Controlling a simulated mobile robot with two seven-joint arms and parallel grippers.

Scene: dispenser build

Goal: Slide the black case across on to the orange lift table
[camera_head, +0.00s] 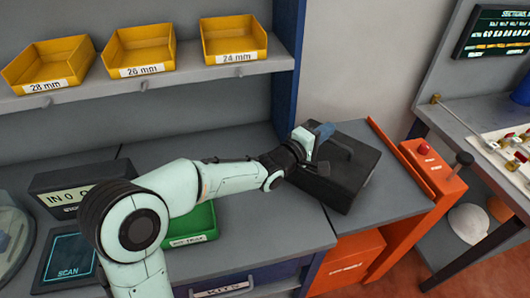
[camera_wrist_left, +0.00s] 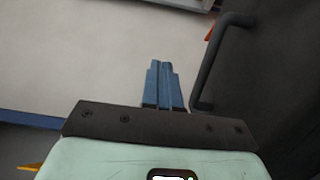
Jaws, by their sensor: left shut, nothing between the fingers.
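The black case (camera_head: 352,185) lies flat at the right end of the grey bench (camera_head: 270,222). Most of it appears to rest over the grey top of the orange lift table (camera_head: 405,208), with its left corner still over the bench. My left gripper (camera_head: 324,131) is at the case's far left side, its blue fingers shut and empty. In the left wrist view the closed fingers (camera_wrist_left: 164,85) are left of the case's handle (camera_wrist_left: 207,70); contact with the case cannot be told. My right gripper is not in view.
A red-orange panel with a black knob (camera_head: 432,165) borders the lift table's right side. A green bin (camera_head: 197,225) sits on the bench under my left arm. Yellow bins (camera_head: 233,40) line the shelf above. A side table (camera_head: 455,112) with fittings stands right.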

